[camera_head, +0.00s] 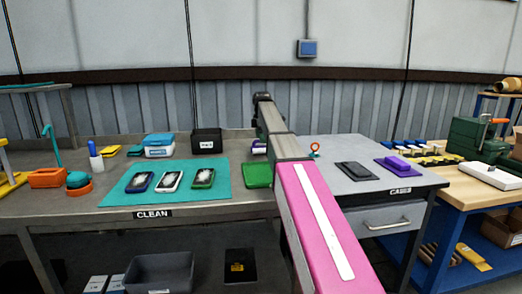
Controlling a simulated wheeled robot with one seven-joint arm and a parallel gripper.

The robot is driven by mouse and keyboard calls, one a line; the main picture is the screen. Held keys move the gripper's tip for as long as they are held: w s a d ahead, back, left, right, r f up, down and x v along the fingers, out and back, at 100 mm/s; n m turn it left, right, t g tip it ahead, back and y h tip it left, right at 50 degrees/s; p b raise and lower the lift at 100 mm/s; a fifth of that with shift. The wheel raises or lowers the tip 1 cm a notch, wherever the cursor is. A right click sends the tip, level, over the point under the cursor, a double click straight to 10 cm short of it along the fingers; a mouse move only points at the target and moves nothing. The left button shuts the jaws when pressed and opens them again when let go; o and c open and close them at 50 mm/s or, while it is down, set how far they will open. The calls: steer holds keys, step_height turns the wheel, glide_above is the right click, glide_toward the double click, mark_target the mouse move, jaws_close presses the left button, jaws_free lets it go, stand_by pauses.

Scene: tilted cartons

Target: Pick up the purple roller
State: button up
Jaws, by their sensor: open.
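A small purple and white object (258,150), which looks like the purple roller, lies at the back of the grey bench, just left of my arm. My arm partly covers it, so its full shape cannot be made out. My arm reaches forward over the bench. Its dark end, with my gripper (262,98), stands high above and beyond the bench's back edge in the picture. The fingers are hard to make out, and nothing is seen held. A purple block (397,164) on a purple mat sits further right.
A green pad (258,175) lies in front of the purple and white object, beside my arm. A teal mat (135,194) holds three phone-like devices. A black box (207,141) and a blue-lidded box (160,145) stand behind. A dark slab (356,171) lies on the right cabinet.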

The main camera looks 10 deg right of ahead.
mark_target(261, 146)
step_height(261, 146, down, 4)
steer(key=shift+w+a+f, duration=0.1)
steer(key=shift+w+f, duration=0.05)
steer(key=shift+f, duration=0.05)
steer(key=c, duration=1.1)
steer(key=shift+r, duration=0.15)
step_height(261, 146, up, 4)
steer(key=shift+f, duration=0.15)
steer(key=w+a+r, duration=0.1)
steer(key=a+r, duration=0.1)
steer(key=a, duration=0.1)
steer(key=w+a+r, duration=0.1)
steer(key=a+r, duration=0.1)
steer(key=a, duration=0.2)
steer(key=w+a+r, duration=0.1)
steer(key=a+r, duration=0.2)
steer(key=a, duration=0.1)
steer(key=shift+w, duration=0.35)
